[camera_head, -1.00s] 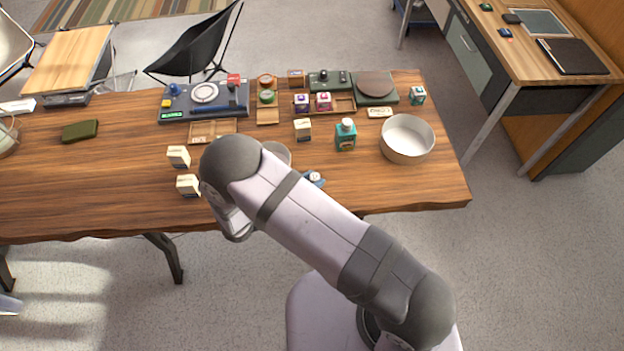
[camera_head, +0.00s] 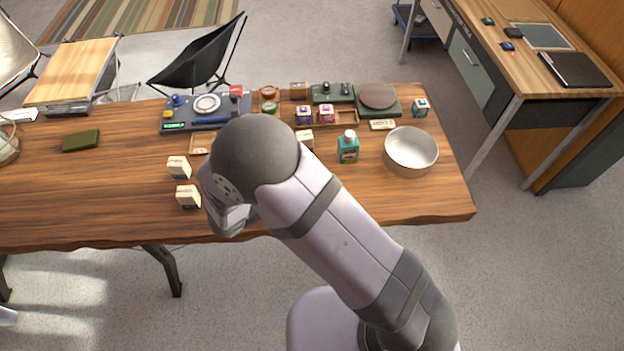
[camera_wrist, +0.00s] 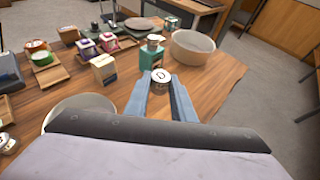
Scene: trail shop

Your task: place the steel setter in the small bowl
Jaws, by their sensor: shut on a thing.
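The steel setter, a short metal cylinder with a dark letter on its top (camera_wrist: 160,77), is held between the two blue fingers of my gripper (camera_wrist: 160,86) in the wrist view. It appears to be above the wooden table; the exact height is unclear. The small bowl (camera_wrist: 62,108), pale and round, is to the left of my gripper in the wrist view, its near part hidden by my gripper body. The setter is apart from the bowl. In the head view my arm hides the small bowl, the setter and the fingertips.
A large bowl (camera_head: 411,148) stands at the table's right end. A teal bottle (camera_head: 348,147) and a cream carton (camera_wrist: 104,68) stand beyond my gripper. Two more cartons (camera_head: 178,168) (camera_head: 188,196) are left of my arm. The tabletop's left part is mostly bare.

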